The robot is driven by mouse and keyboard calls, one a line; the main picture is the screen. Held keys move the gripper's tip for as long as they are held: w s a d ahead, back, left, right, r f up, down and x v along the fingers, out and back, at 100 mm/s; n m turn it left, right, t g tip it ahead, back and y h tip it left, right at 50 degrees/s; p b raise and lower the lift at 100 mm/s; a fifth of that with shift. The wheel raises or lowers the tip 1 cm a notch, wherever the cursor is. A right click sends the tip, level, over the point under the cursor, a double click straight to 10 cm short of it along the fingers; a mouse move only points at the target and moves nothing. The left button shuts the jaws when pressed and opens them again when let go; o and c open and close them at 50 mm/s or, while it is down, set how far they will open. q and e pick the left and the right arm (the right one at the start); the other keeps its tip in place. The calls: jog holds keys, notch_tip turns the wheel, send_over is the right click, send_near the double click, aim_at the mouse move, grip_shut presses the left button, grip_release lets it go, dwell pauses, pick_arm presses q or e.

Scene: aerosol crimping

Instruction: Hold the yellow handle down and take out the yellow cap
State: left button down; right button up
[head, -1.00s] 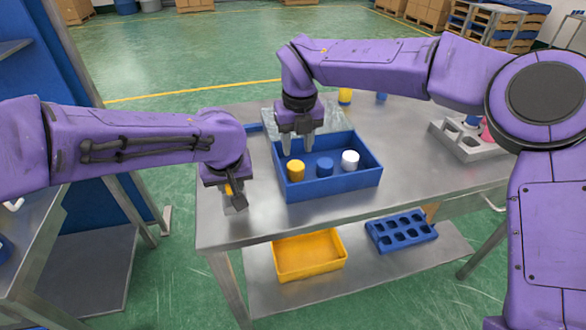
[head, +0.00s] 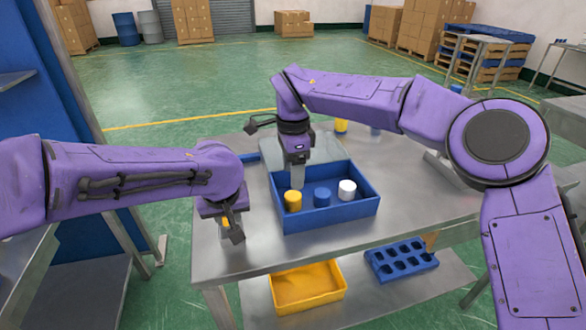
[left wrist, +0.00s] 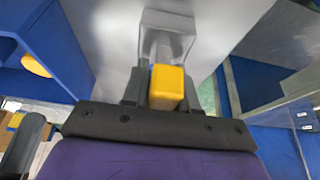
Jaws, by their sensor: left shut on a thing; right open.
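The yellow cap (head: 293,201) stands in the near left of the blue box (head: 335,217) on the metal table. My right gripper (head: 297,182) points down just above it, jaws empty and open; in the head view its fingers overlap, and I cannot tell whether they touch the cap. My left gripper (head: 232,232) is at the table's left edge, shut on the yellow handle (left wrist: 167,88), which shows between its fingers in the left wrist view. In the head view only a small bit of the handle (head: 226,219) shows.
A blue cap (head: 322,197) and a white cap (head: 347,190) stand in the box, right of the yellow one. A yellow bin (head: 305,290) and a blue rack (head: 402,260) lie on the lower shelf.

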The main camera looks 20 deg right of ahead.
aim_at(293, 195)
pick_arm(q)
jog(key=shift+s+f, duration=0.15)
jog(key=shift+f, duration=0.1)
pick_arm(e)
jog(key=shift+f, duration=4)
